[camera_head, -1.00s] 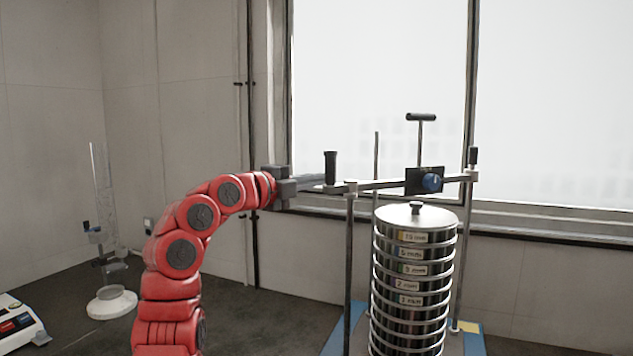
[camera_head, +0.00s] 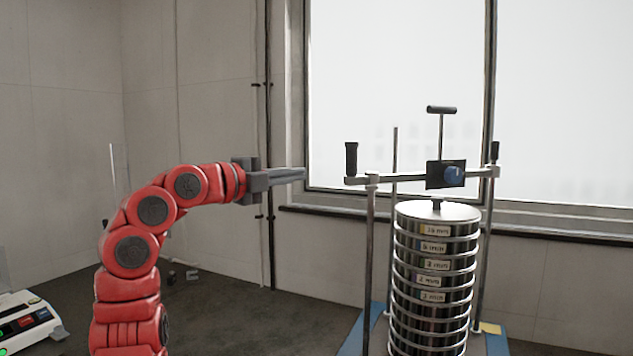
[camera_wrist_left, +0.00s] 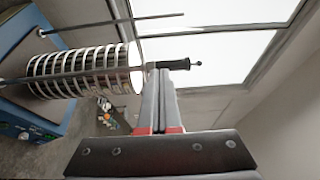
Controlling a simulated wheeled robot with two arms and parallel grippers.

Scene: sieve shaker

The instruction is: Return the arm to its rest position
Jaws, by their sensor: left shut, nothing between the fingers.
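My left gripper (camera_head: 303,174) is at the end of the red left arm, which comes in from the left in the head view. Its fingers are together and empty, pointing right. A clear gap separates the fingertips from the black upright handle (camera_head: 351,158) of the sieve shaker's clamp bar (camera_head: 400,179). In the left wrist view the closed fingers (camera_wrist_left: 160,72) point towards the shaker, with the sieve stack (camera_wrist_left: 75,73) to their left. My right gripper is not in view.
The sieve stack (camera_head: 436,260) stands upright between metal rods on a blue base (camera_head: 497,342). A balance (camera_head: 25,322) sits at the lower left. A window fills the back right. The space between the arm and the shaker is clear.

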